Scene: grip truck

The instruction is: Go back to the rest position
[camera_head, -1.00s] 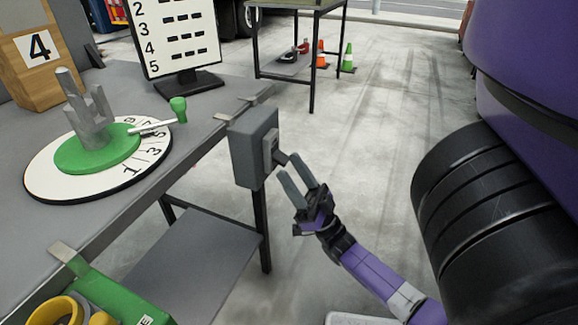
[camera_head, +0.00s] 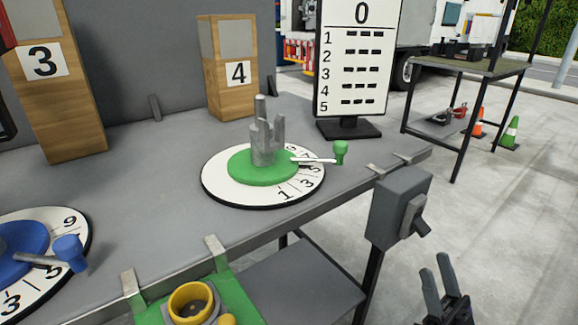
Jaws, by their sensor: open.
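My gripper (camera_head: 436,282) shows at the bottom right of the head view. Its two grey fingers point up and stand apart, with nothing between them. It is below and to the right of the grey switch box (camera_head: 393,207), apart from it. The box is fixed at the table's right corner, with a lever (camera_head: 412,217) on its right face. Most of my arm is outside the picture.
The grey table (camera_head: 150,185) holds a green dial (camera_head: 238,170), a blue dial (camera_head: 22,243), wooden blocks marked 3 (camera_head: 58,88) and 4 (camera_head: 228,85), and a scoreboard (camera_head: 357,60). A green box (camera_head: 240,297) hangs at the front edge. Open floor lies right; cones (camera_head: 510,133) stand farther back.

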